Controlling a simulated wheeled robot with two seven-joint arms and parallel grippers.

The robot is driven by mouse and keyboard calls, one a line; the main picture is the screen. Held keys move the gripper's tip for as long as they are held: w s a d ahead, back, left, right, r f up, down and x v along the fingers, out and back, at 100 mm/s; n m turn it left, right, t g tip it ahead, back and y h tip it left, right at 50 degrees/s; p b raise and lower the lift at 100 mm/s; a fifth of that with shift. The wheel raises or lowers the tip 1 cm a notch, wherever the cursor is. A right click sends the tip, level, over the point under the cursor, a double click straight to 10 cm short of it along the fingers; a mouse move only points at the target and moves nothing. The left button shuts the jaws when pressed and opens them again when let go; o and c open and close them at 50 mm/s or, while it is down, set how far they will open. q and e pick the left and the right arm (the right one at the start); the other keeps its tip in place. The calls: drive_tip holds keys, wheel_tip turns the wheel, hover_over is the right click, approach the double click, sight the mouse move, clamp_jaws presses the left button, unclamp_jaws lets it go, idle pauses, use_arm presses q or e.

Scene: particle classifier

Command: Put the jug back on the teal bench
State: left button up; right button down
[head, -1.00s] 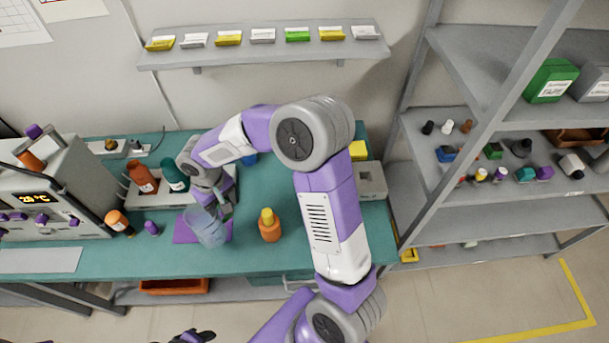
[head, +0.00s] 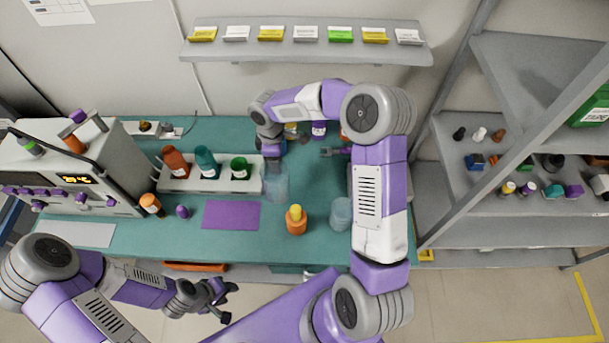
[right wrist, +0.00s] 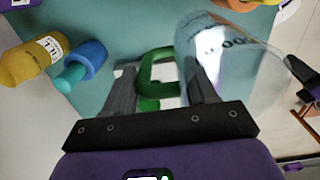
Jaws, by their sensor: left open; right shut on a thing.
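The jug (head: 276,184) is clear and bluish, and it stands out against the teal bench (head: 255,240) just right of the purple mat. My right gripper (head: 274,160) is at the jug's back side. In the right wrist view, the right gripper (right wrist: 160,75) is shut on the jug's green handle (right wrist: 158,80), and the clear jug body (right wrist: 238,65) is beside the right finger. I cannot tell whether the jug's base touches the bench. My left gripper (head: 226,302) is open and empty in front of the bench.
An orange bottle with a yellow cap (head: 296,220) and another clear vessel (head: 341,213) stand close by on the right. A white rack (head: 210,184) holds bottles at the left. The purple mat (head: 231,215) is bare. Several bottles stand behind my right arm.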

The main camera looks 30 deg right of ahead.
drive_tip(key=w+d+r+n+p, duration=0.1)
drive_tip(key=w+d+n+p, duration=0.45)
drive_tip(key=n, duration=0.75)
wheel_tip(320, 180, down, 10)
drive_tip(key=shift+s+d+r, duration=0.15)
drive_tip(key=shift+s+d, duration=0.1)
drive_tip(key=shift+s, duration=0.15)
drive_tip(key=shift+f, duration=0.2)
drive_tip(key=shift+c, duration=1.7)
unclamp_jaws()
drive_tip(key=shift+r, duration=0.1)
